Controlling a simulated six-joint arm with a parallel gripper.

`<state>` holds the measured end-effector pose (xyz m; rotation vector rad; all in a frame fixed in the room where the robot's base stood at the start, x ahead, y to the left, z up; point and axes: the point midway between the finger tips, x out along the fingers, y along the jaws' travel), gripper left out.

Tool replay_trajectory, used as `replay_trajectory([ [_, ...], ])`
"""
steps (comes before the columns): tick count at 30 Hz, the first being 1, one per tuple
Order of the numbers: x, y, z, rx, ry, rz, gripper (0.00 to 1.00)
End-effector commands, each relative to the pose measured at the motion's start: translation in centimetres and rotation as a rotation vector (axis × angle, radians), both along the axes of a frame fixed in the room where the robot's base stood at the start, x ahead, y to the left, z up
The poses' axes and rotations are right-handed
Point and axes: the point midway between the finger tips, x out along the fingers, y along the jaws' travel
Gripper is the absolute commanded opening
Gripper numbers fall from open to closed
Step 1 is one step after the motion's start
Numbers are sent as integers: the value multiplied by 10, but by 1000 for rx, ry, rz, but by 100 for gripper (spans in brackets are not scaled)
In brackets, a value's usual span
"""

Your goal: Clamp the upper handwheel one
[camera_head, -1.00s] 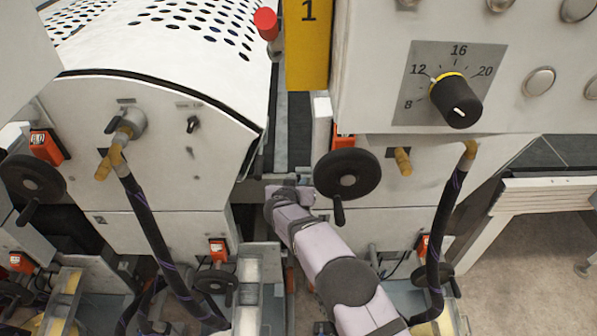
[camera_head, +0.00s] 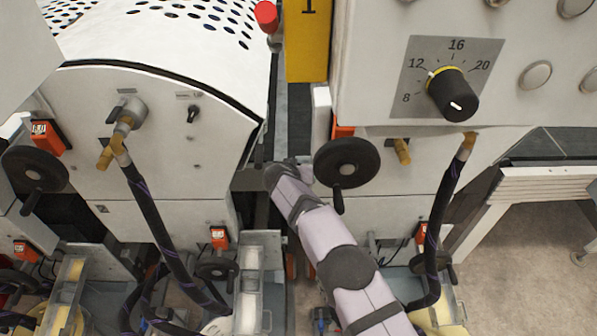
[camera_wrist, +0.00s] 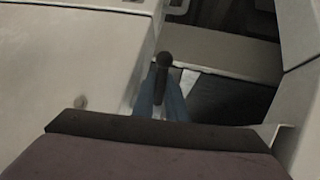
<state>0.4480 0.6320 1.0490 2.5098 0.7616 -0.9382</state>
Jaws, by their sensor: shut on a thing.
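The upper handwheel (camera_head: 346,163) is a black wheel with a handle pointing down, on the white machine's front under the dial panel. Another black upper handwheel (camera_head: 34,174) is at the far left. My gripper's end is beside the left edge of the first wheel in the head view, partly hidden there. In the wrist view, my gripper (camera_wrist: 162,82) has its two blue fingers closed on a dark, round-ended piece (camera_wrist: 163,60) standing between them. It looks like a handle, but which part of the wheel it is cannot be told. The wheel's rim does not show in the wrist view.
A yellow post (camera_head: 308,45) and a red button (camera_head: 266,17) stand above the gap between the machines. Dark hoses hang on either side, the right one (camera_head: 444,210) near my arm. Lower handwheels (camera_head: 216,270) and rollers are below. Bare floor shows at right.

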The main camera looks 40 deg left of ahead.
Motion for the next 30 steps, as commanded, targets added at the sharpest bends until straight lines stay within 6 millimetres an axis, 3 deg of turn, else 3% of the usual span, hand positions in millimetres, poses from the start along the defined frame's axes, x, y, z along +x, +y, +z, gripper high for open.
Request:
replay_trajectory([
  [4, 0, 1, 1, 2, -1, 1, 0],
  [5, 0, 1, 1, 2, -1, 1, 17],
  [7, 0, 0, 1, 2, -1, 1, 31],
  [30, -12, -6, 8, 0, -2, 2, 31],
])
